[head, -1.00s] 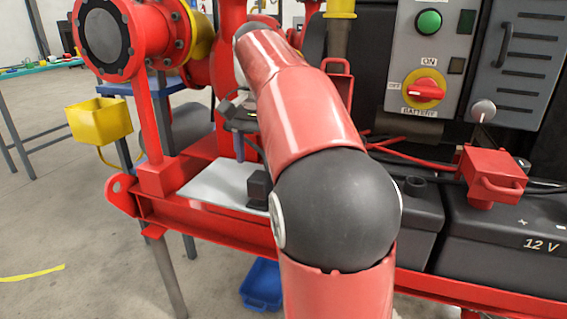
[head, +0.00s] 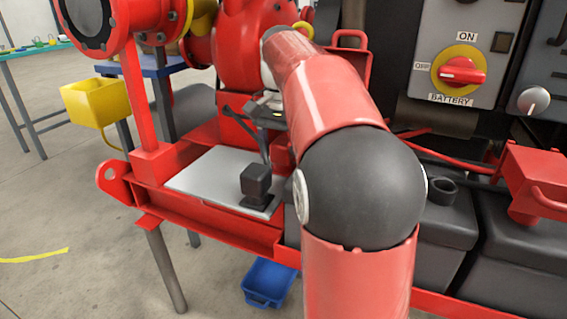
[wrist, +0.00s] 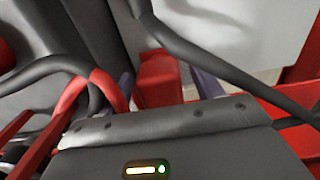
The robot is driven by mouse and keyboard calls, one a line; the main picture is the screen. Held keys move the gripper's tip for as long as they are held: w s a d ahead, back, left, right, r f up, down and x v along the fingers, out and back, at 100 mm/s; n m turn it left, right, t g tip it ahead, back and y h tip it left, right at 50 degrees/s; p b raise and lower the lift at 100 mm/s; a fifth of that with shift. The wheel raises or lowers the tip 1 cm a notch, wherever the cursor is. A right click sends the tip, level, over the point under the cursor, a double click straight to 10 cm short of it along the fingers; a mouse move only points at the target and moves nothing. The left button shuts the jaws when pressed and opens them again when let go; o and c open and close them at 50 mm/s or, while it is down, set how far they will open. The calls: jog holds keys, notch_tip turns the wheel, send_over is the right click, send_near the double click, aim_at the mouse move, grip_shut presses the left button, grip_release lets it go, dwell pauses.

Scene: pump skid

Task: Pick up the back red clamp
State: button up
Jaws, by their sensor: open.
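In the wrist view my gripper (wrist: 165,84) has its two grey-purple fingers apart. A red block (wrist: 160,78) shows between and beyond them; it may be the back red clamp, but I cannot be sure. The fingers do not visibly hold it. One finger points down above the left part of the skid. Another red clamp (head: 538,182) with a looped handle sits on the battery at the right.
Black and red cables (wrist: 70,85) run close to the fingers. A black block (head: 257,185) stands on a pale plate (head: 205,172). The battery switch panel (head: 460,72) is behind at right. A blue bin (head: 268,283) is on the floor below.

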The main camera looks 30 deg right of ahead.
aim_at(282, 142)
jog(key=shift+f, duration=0.65)
jog(key=c, duration=1.2)
jog(key=shift+c, duration=0.2)
jog(key=shift+r, duration=0.15)
notch_tip(282, 142, up, 20)
jog(key=p, duration=0.7)
jog(key=shift+p, duration=0.4)
